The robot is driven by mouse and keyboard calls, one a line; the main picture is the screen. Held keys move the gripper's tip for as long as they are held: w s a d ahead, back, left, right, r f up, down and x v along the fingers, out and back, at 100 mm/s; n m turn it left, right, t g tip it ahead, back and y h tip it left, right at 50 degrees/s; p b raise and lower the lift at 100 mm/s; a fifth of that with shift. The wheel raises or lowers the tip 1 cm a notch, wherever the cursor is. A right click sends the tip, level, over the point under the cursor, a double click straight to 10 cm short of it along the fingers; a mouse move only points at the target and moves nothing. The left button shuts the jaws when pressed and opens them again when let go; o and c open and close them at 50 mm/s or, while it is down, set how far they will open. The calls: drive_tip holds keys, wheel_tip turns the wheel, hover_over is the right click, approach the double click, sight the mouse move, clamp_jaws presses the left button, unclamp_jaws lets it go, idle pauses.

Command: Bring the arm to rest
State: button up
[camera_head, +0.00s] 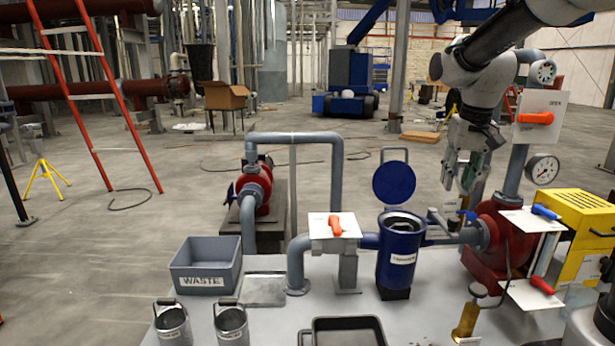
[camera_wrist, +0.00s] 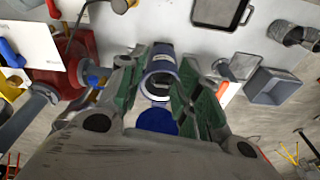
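My grey arm comes in from the upper right, and my gripper (camera_head: 463,182) hangs fingers-down in the air behind and right of the blue strainer (camera_head: 390,265). In the wrist view my gripper (camera_wrist: 165,85) has its green-padded fingers apart, with nothing held between them. The strainer (camera_wrist: 160,67) shows through the gap, some way beyond the fingertips. Its round blue lid (camera_head: 393,182) stands upright and open behind the body. The inside of the strainer is only partly visible.
A grey waste bin (camera_head: 205,267), metal buckets (camera_head: 231,324) and a black tray (camera_head: 346,333) occupy the bench's left and front. Pipes, a pressure gauge (camera_head: 542,169), orange-handled valve panel (camera_head: 543,110) and red pump (camera_head: 495,247) crowd near my gripper. Open floor lies behind.

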drive_tip(key=s+d+f+n+t, duration=0.1)
drive_tip(key=s+t, duration=0.1)
drive_tip(key=s, duration=2.1)
drive_tip(key=shift+s+d+t, duration=0.3)
drive_tip(key=shift+s+d, duration=0.1)
drive_tip(key=shift+o, duration=0.3)
